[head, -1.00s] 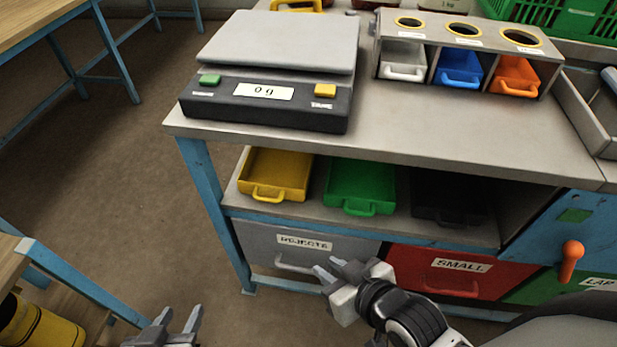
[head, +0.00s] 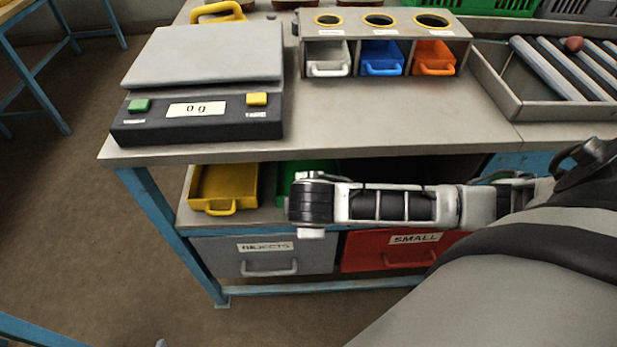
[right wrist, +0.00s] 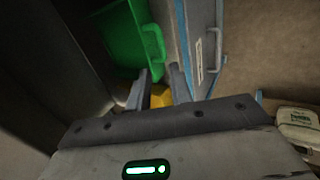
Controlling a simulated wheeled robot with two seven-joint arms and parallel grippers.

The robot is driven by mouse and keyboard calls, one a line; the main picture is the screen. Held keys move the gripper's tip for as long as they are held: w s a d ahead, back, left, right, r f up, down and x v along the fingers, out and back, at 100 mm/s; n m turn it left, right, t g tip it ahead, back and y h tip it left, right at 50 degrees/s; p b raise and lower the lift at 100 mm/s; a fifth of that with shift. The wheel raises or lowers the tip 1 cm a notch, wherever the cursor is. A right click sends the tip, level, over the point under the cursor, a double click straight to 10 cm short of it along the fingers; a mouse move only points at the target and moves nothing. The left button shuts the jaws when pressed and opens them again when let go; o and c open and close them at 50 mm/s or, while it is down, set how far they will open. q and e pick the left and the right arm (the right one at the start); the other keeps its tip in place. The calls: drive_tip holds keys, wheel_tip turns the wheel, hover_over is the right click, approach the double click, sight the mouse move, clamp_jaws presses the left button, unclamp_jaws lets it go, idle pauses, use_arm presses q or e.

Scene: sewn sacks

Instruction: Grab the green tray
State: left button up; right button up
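The green tray (head: 288,174) sits on the shelf under the bench, right of the yellow tray (head: 226,184). My right wrist hides most of it in the head view. In the right wrist view the green tray (right wrist: 122,38) and its handle (right wrist: 154,44) show just beyond the fingers of my right gripper (right wrist: 162,82). Those fingers are apart and hold nothing; a patch of yellow shows between them. They look clear of the handle. Of my left gripper only a small tip (head: 160,343) shows at the bottom edge of the head view.
Above the shelf is the bench top (head: 400,120) with a scale (head: 200,95) and small coloured bins (head: 381,58). Below are a grey rejects drawer (head: 270,255) and a red small drawer (head: 390,255). A blue bench leg (head: 170,235) stands left.

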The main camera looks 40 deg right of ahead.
drive_tip(key=x, duration=0.5)
drive_tip(key=b+x, duration=0.1)
drive_tip(key=x, duration=0.3)
drive_tip(key=shift+w+a+f+b, duration=0.1)
drive_tip(key=shift+w+f+b, duration=0.15)
drive_tip(key=shift+f, duration=0.2)
clamp_jaws()
